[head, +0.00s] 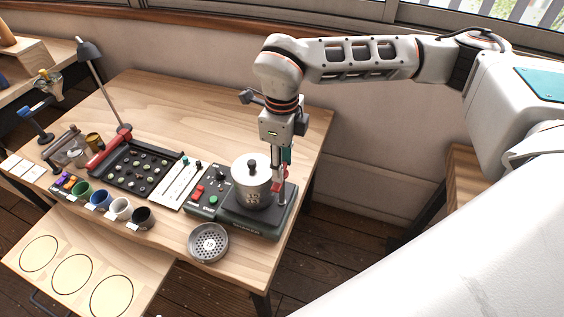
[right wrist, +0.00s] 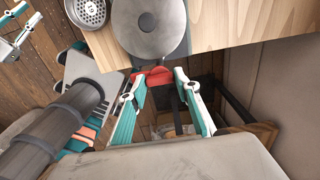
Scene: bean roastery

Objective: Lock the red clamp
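The red clamp (head: 275,187) is at the right side of the lidded metal pot (head: 250,183), above the dark scale-like base (head: 240,220). In the right wrist view the red clamp (right wrist: 153,77) shows just below the pot's round lid (right wrist: 150,30). My right gripper (head: 281,172) points down beside the pot. In the wrist view its teal-and-white fingers (right wrist: 161,78) are apart, with the red part between and just beyond their tips; contact cannot be told. My left gripper (right wrist: 20,28) seems to show at the upper left of the wrist view, cut by the edge, fingers apart.
A perforated metal dish (head: 208,243) stands at the table's front edge. A control box (head: 205,192) with red and green buttons is left of the pot. A black tray (head: 140,172) and several cups stand farther left. The table's back right is clear.

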